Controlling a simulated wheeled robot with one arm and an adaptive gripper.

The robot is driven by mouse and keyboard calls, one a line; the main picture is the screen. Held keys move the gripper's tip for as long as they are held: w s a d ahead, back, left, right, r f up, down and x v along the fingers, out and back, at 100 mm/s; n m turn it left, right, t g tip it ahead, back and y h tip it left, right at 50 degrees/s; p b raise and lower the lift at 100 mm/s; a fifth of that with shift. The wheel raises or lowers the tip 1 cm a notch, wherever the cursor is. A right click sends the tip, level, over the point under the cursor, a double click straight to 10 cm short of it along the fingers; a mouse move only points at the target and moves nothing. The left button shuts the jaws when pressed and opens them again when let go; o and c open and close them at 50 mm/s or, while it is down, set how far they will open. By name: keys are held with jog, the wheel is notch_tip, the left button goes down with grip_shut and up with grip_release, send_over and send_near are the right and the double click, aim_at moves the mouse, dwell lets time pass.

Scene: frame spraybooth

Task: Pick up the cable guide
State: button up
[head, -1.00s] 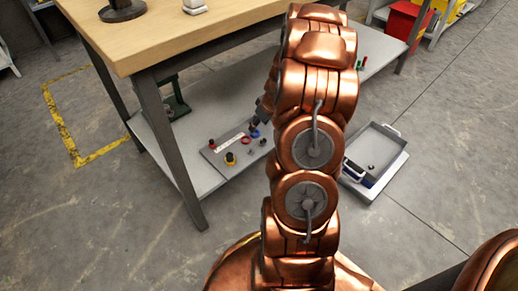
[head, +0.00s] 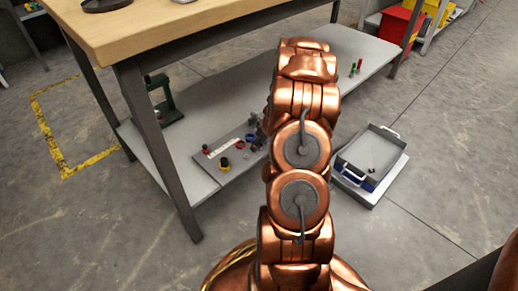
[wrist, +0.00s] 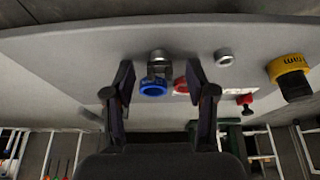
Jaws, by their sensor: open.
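I cannot tell for sure which small part is the cable guide. In the wrist view my gripper (wrist: 160,70) is open and empty, its two dark fingers spread. A blue ring (wrist: 153,88) lies between the fingers, with a grey metal cylinder (wrist: 159,58) just beyond it. A red ring (wrist: 181,86) is beside the right finger, which partly covers it. In the head view the blue ring (head: 250,137) and red ring (head: 240,145) lie on a grey plate (head: 205,165) on the bench's lower shelf. My arm hides most of the gripper there.
A metal nut (wrist: 224,58), a yellow-and-black part (wrist: 291,76) and a red knob (wrist: 244,99) lie to the right in the wrist view. The wooden benchtop (head: 190,25) overhangs the shelf. A tray (head: 372,150) stands on the floor at right.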

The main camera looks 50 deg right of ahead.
jog(key=shift+w+f, duration=0.15)
jog(key=shift+f, duration=0.1)
jog(key=shift+c, duration=0.2)
jog(key=c, duration=0.8)
notch_tip(320, 180, up, 3)
jog(key=shift+r+p, duration=0.2)
jog(key=shift+p, duration=0.8)
jog(key=shift+r, duration=0.35)
jog(key=s+a+r+p, duration=0.1)
jog(key=s+a+p, duration=0.2)
jog(key=s+a, duration=0.6)
jog(key=s, duration=0.4)
